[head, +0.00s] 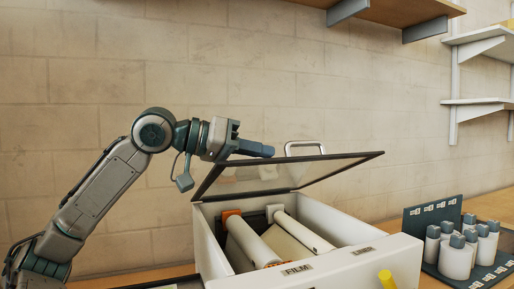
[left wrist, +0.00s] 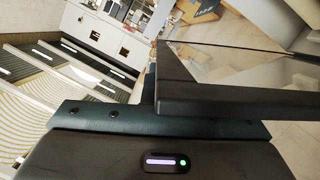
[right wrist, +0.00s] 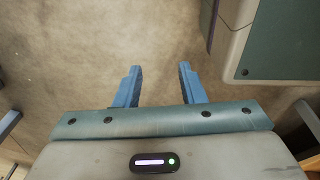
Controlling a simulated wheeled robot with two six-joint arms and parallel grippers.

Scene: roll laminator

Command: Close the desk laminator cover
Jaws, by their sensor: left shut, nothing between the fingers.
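The laminator (head: 370,256) is a white open-topped box with film rolls (head: 302,230) inside. Its cover (head: 342,156), a dark frame around a clear panel, stands raised and tilted above the box. A light handle (head: 303,145) shows at the cover's upper edge. My left gripper (head: 268,151) is shut and empty, close to that upper edge, left of the handle. I cannot tell whether it touches the cover. In the left wrist view the dark cover frame (left wrist: 225,98) crosses close in front and hides most of the fingers. My right gripper (right wrist: 160,72) is open and empty over bare floor.
A dark rack with several white bottles (head: 456,258) stands right of the laminator. A yellow knob (head: 387,279) sticks out at the laminator's front. Shelves (head: 400,12) hang on the wall at upper right.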

